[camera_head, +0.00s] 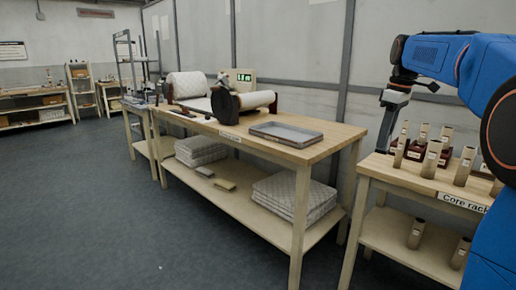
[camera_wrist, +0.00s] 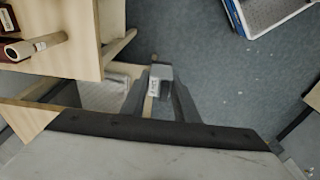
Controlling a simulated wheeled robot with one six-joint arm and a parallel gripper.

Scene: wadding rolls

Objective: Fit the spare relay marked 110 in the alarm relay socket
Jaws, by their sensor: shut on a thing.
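My gripper (camera_wrist: 160,90) is shut on a small grey block with a pale label, the relay (camera_wrist: 161,73), held between its two fingers in the wrist view. The label's marking is too small to read. In the head view my gripper (camera_head: 392,100) hangs at the right, above the back of the core rack table, and the relay cannot be made out there. I cannot pick out the alarm relay socket in either view.
The core rack table (camera_head: 375,164) at right carries several upright tubes (camera_head: 432,158). A long wooden bench (camera_head: 330,146) holds a grey tray (camera_head: 286,133) and a wadding roll (camera_head: 250,101). Shelves stand along the far left. The grey floor (camera_head: 80,200) at left is clear.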

